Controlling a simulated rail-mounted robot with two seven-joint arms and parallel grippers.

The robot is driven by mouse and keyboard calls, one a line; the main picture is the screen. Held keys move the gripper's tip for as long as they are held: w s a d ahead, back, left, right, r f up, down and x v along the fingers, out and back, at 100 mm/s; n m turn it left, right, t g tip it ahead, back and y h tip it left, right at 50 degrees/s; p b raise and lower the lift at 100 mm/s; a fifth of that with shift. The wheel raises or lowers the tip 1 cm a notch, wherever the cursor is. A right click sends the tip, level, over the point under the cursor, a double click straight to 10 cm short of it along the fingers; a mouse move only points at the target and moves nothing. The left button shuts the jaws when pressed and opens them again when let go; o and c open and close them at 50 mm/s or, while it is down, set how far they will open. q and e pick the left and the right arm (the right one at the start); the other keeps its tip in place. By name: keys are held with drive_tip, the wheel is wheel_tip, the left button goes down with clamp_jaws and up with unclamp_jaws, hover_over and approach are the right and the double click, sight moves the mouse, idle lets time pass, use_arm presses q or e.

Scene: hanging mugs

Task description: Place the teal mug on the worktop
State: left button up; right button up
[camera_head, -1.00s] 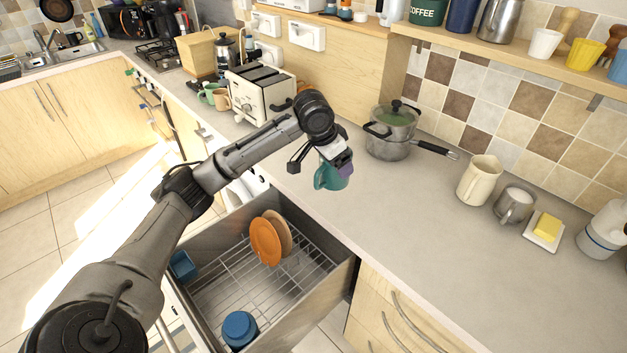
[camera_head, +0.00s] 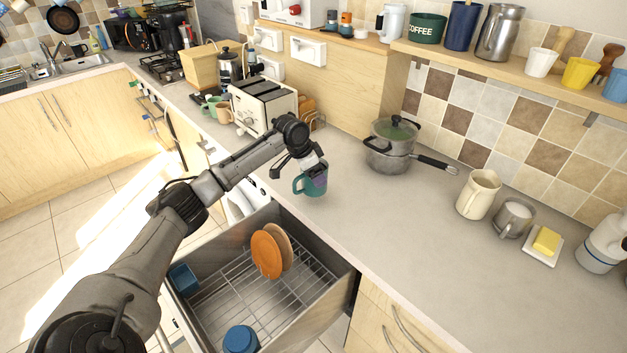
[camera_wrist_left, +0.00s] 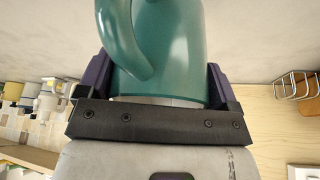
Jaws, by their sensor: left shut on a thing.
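The teal mug (camera_head: 312,184) is over the worktop (camera_head: 350,215), near its front edge and left of the saucepan. It looks upright, with its handle toward the left in the head view. My left gripper (camera_head: 315,170) is shut on the mug from above. In the left wrist view the mug (camera_wrist_left: 170,45) sits between the two purple fingers of the gripper (camera_wrist_left: 158,85). I cannot tell whether the mug's base touches the worktop. My right gripper is not in view.
An open drawer (camera_head: 345,283) with a wire rack, plates and blue items lies below the front edge. A toaster (camera_head: 262,105) stands behind left; a saucepan (camera_head: 388,160) stands behind right. A cream jug (camera_head: 477,195) is farther right. The worktop between is clear.

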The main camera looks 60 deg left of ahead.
use_arm(q)
drive_tip(key=shift+a+f, duration=0.15)
drive_tip(key=shift+f, duration=0.05)
drive_tip(key=shift+f+p, duration=0.45)
drive_tip(key=shift+f, duration=1.45)
drive_tip(key=o, duration=1)
drive_tip(key=shift+f, duration=0.1)
drive_tip(key=b+v, duration=0.1)
drive_tip(key=v, duration=1.1)
drive_tip(key=shift+b, duration=0.35)
